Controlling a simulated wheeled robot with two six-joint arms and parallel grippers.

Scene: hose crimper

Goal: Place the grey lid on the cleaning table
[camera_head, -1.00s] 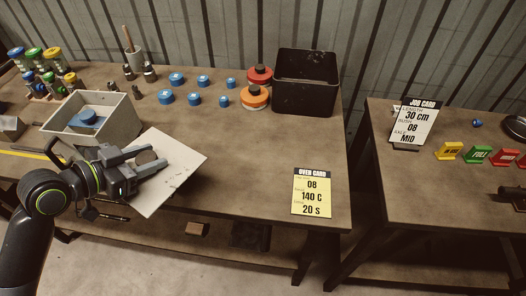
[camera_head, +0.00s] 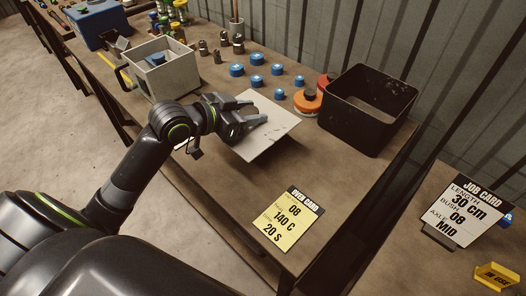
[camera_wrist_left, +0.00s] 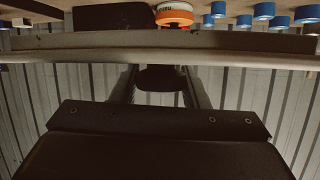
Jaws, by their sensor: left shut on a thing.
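The grey lid (camera_head: 277,130) is a flat, light square plate. My left gripper (camera_head: 258,119) is shut on its round knob; the knob (camera_wrist_left: 162,79) shows dark between the fingers in the left wrist view. There the lid (camera_wrist_left: 160,42) is seen edge-on. In the head view it hangs over the front part of a brown work table (camera_head: 345,185); I cannot tell whether it touches the top. Nothing visible marks this as the cleaning table. My right gripper is not in view.
An open grey box (camera_head: 172,82) stands to the left on the table. Several blue caps (camera_head: 277,94), an orange disc (camera_head: 308,103) and a black bin (camera_head: 365,115) stand behind the lid. A yellow oven card (camera_head: 288,222) lies in front. Bare tabletop lies right of the lid.

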